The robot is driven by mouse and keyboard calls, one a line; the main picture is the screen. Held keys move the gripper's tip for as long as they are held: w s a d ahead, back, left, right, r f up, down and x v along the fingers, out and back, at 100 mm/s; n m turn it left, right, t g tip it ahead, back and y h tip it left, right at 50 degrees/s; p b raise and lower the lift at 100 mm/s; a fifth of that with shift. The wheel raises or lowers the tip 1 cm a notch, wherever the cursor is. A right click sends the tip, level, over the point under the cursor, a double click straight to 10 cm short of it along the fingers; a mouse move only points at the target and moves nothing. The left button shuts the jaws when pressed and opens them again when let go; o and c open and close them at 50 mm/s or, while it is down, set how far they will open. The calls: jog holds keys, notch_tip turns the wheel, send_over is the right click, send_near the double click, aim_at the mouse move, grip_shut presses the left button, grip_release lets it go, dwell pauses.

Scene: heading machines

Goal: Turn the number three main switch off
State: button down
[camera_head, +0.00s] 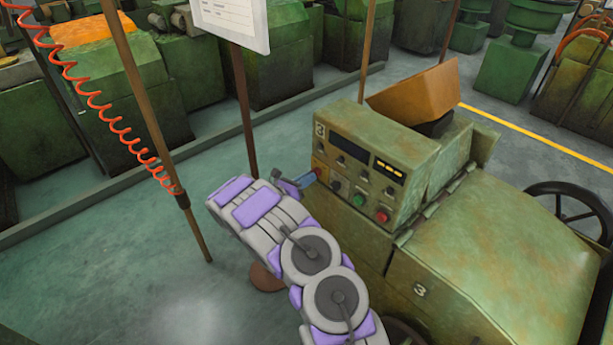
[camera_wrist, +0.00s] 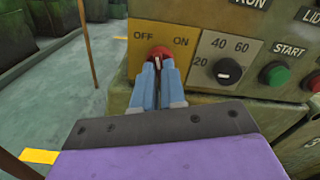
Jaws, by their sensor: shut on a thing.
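The main switch (camera_wrist: 158,53) is a red knob on a yellow plate (camera_wrist: 143,68) marked OFF on the left and ON on the right, in the wrist view. My gripper (camera_wrist: 160,66) has its blue fingers closed on the knob, which they partly hide. The knob's pointing direction cannot be told. In the head view, my gripper (camera_head: 312,177) reaches the left end of the front panel on the green machine (camera_head: 480,255) marked 3.
Right of the switch are a black dial (camera_wrist: 228,72) marked 20, 40, 60 and a green START button (camera_wrist: 275,74). A red button (camera_head: 383,216) sits further right. A brown post (camera_head: 150,120) with a coiled orange hose (camera_head: 105,105) stands left. Green floor (camera_head: 110,270) is clear there.

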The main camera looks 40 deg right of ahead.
jog(key=n, duration=0.2)
jog(key=n+p, duration=0.1)
jog(key=n, duration=0.2)
jog(key=shift+w+r, duration=0.15)
jog(key=shift+a+n, duration=0.1)
jog(key=shift+n, duration=0.2)
dwell(0.3)
jog(key=c, duration=1.2)
grip_release()
jog(key=shift+w, duration=0.1)
jog(key=s+a, duration=0.1)
jog(key=a, duration=1.6)
jog(key=shift+s+a+p, duration=0.15)
jog(key=shift+s+p, duration=0.1)
jog(key=shift+p, duration=0.15)
